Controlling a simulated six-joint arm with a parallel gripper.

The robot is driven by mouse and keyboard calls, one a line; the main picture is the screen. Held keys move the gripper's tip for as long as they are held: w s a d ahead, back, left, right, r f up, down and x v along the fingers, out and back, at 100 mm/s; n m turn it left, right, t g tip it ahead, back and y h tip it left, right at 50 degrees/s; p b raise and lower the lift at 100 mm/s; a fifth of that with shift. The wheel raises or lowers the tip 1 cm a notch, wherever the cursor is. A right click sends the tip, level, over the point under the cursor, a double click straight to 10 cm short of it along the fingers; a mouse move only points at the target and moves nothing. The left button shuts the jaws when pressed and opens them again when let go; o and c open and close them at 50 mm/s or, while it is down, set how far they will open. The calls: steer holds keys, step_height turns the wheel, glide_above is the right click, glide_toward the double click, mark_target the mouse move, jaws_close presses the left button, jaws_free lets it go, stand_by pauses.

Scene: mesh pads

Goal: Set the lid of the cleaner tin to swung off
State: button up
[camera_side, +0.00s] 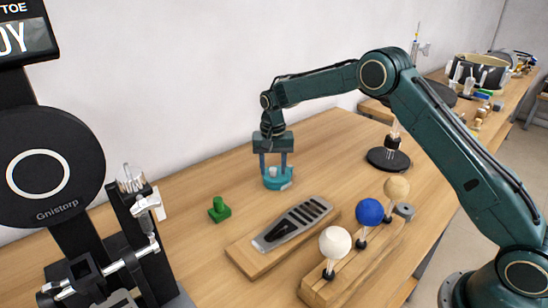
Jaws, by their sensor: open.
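A small round teal tin (278,184), which looks like the cleaner tin, stands on the wooden table towards the back, near the wall. A small pale piece shows at its top; the picture is too small to tell the lid's position. My gripper (274,168) points straight down over the tin. Its two fingers are apart, one at the left and one at the right of the tin's top. I cannot tell whether they touch it. The fingers partly hide the tin's top.
A green block (219,209) lies to the left. A wooden board with a grey slotted tool (292,222) is in front, beside a wooden rack (350,268) bearing white, blue and tan balls. A black machine (50,180) stands at left, a black round stand (388,160) at right.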

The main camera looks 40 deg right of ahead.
steer(key=shift+f, duration=0.15)
jaws_close()
